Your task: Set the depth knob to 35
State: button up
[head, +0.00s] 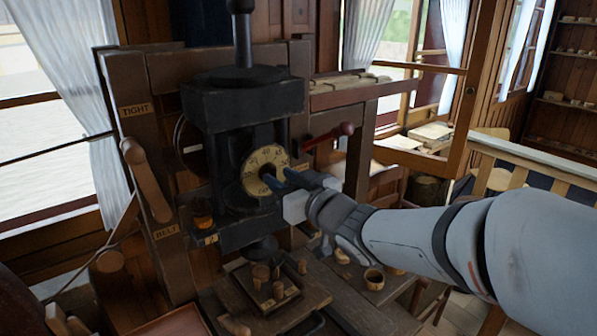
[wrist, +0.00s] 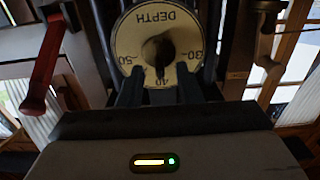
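The depth dial is a round cream plate (head: 257,163) on the front of the black machine head. In the wrist view the dial plate (wrist: 187,30) shows upside down relative to the head view, with DEPTH at the top, 50 left, 40 below and 30 right. The dark depth knob (wrist: 157,50) is at its centre, and its narrow end appears to point near 40. My gripper (wrist: 159,74) is open, its two fingers apart in front of the dial near the 40. The head view shows my gripper (head: 272,178) partly covering the dial and hiding the knob.
A wooden lever (head: 147,180) stands left between TIGHT and BELT labels. Below, a wooden tray (head: 300,302) holds several small turned pieces. A window frame and railing are to the right.

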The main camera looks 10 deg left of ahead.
jog(key=shift+w+a, duration=0.5)
jog(key=shift+a, duration=0.05)
jog(key=shift+c, duration=0.3)
